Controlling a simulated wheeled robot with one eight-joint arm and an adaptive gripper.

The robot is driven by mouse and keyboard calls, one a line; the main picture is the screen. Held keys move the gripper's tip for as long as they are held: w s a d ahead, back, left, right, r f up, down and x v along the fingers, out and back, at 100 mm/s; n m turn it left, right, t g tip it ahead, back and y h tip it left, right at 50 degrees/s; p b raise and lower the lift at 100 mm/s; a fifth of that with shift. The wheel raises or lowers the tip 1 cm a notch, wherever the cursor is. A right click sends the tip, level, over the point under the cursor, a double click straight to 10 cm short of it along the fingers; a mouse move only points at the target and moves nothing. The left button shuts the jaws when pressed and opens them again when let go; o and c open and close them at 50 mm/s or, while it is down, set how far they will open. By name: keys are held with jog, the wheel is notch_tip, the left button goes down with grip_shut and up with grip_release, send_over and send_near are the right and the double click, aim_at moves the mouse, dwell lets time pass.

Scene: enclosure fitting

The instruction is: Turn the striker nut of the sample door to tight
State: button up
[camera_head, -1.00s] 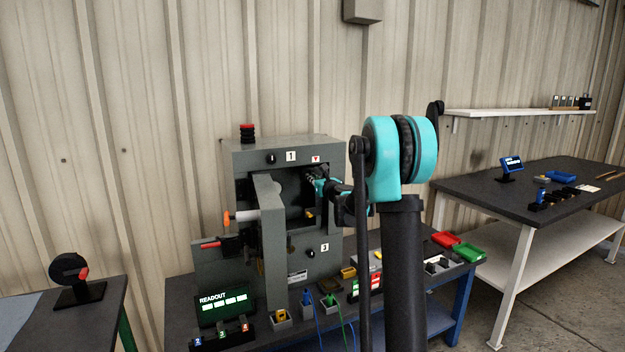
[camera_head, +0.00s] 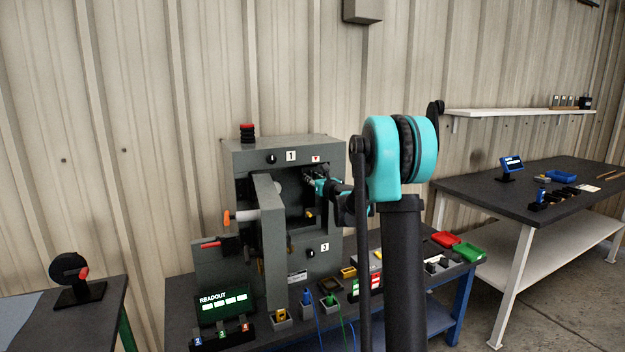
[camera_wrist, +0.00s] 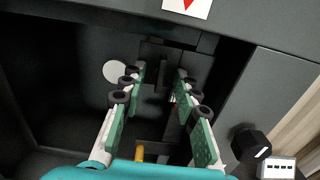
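The grey enclosure (camera_head: 320,265) stands on the bench with its sample door (camera_head: 272,245) swung open toward me. My gripper (camera_head: 309,174) is at the upper right of the opening, under the red triangle mark. In the wrist view my gripper (camera_wrist: 158,74) is open, its two green-padded fingers pointing into the dark interior. A dark upright piece (camera_wrist: 161,74) shows between the fingertips, with a gap on each side. It may be the striker with its nut, but it is too dark to tell. I see no clear contact.
A black knob (camera_wrist: 250,143) is on the enclosure front, right of the fingers. A pale disc (camera_wrist: 117,72) is left of them inside. The readout (camera_head: 224,303), blue plug (camera_head: 307,298) and small trays crowd the bench front. A second table (camera_head: 520,190) stands right.

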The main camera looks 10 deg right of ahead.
jog(key=shift+s, duration=0.1)
jog(key=v, duration=1.2)
